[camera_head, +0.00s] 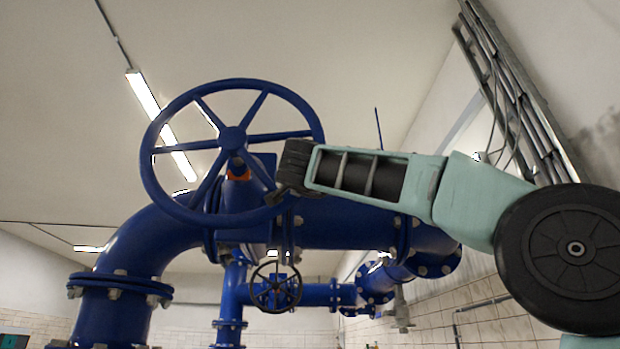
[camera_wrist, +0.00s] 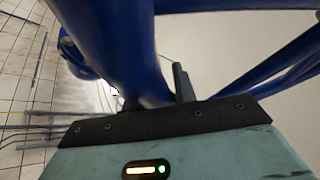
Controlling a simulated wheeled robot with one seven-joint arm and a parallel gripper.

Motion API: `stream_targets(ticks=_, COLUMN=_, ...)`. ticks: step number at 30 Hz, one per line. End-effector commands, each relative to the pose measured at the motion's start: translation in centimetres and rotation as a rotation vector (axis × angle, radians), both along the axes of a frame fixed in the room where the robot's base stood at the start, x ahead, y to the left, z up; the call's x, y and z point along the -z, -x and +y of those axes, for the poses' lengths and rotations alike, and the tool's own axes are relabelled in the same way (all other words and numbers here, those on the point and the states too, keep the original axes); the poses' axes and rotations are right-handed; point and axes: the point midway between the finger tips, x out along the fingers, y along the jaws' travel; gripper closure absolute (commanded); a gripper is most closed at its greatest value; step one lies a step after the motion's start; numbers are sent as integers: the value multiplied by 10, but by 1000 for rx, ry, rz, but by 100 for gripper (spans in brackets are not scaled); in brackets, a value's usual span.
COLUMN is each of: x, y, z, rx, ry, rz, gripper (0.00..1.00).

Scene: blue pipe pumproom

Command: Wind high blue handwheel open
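The high blue handwheel (camera_head: 232,138) is a large spoked wheel standing upper left of centre in the head view, on the blue pipework. My gripper (camera_head: 288,172) is at the lower right of its rim, overlapping the rim in that view. In the wrist view the thick blue rim (camera_wrist: 125,55) runs down to the gripper's front edge. One dark finger (camera_wrist: 183,83) stands just right of the rim, and a dark piece shows left of it. The rim appears to pass between the fingers. Whether they press on it is hidden.
A large blue pipe elbow (camera_head: 130,250) and flanges lie below and left of the wheel. A smaller dark handwheel (camera_head: 275,287) sits lower down behind. Conduits (camera_head: 525,90) run along the right wall. Open air lies left of and above the wheel.

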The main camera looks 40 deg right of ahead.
Motion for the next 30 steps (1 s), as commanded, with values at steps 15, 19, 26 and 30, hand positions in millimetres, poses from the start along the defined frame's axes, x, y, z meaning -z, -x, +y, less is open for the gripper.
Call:
stream_targets(ticks=15, x=9, y=9, z=8, rx=-2, ry=-1, rz=-1, gripper=53)
stream_targets(ticks=19, x=23, y=25, z=22, rx=-4, ry=-1, rz=-2, gripper=53)
stream_targets(ticks=26, x=49, y=62, z=54, rx=-4, ry=-1, rz=-2, gripper=53)
stream_targets(ticks=30, x=63, y=83, z=72, rx=-4, ry=-1, rz=-2, gripper=53)
